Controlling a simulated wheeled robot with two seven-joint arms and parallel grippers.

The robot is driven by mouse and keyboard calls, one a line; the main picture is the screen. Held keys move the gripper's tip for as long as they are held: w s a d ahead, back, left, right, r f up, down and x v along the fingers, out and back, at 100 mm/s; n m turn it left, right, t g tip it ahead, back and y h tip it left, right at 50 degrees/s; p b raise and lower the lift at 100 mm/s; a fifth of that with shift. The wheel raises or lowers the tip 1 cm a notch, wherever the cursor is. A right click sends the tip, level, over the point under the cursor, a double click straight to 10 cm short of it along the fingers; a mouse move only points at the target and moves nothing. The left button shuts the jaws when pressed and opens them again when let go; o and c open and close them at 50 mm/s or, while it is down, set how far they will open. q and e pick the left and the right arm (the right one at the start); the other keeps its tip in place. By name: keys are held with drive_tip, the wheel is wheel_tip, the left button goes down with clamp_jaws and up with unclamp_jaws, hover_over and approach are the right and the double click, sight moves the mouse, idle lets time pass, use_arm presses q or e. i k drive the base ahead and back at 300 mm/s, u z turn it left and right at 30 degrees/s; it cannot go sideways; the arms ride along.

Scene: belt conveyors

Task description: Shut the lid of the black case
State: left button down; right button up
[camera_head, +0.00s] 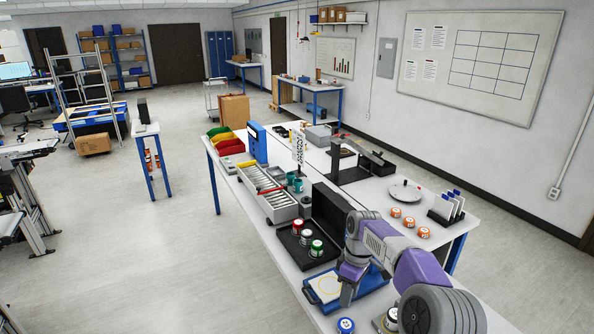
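The black case (290,246) lies on the white workbench with its lid (331,214) standing up, open, along its right side. Inside the case are a red-topped can (297,225), a dark-topped can (306,237) and a green-topped can (317,247). My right gripper (348,292) points down just in front of the case, over a blue-framed tray, apart from the lid. My forearm hides part of the lid's near end. Its fingers are seen edge-on, so their opening is unclear. My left gripper is out of view.
The blue-framed tray (318,289) lies before the case. Orange-topped cans (410,222) and a white round plate (405,194) are on the right. A blue-topped can (346,325) is at the near edge.

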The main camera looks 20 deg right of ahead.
sight(329, 209)
drive_tip(key=i, duration=2.2)
drive_tip(key=z, duration=0.95)
drive_tip(key=i, duration=0.5)
drive_tip(key=z, duration=0.05)
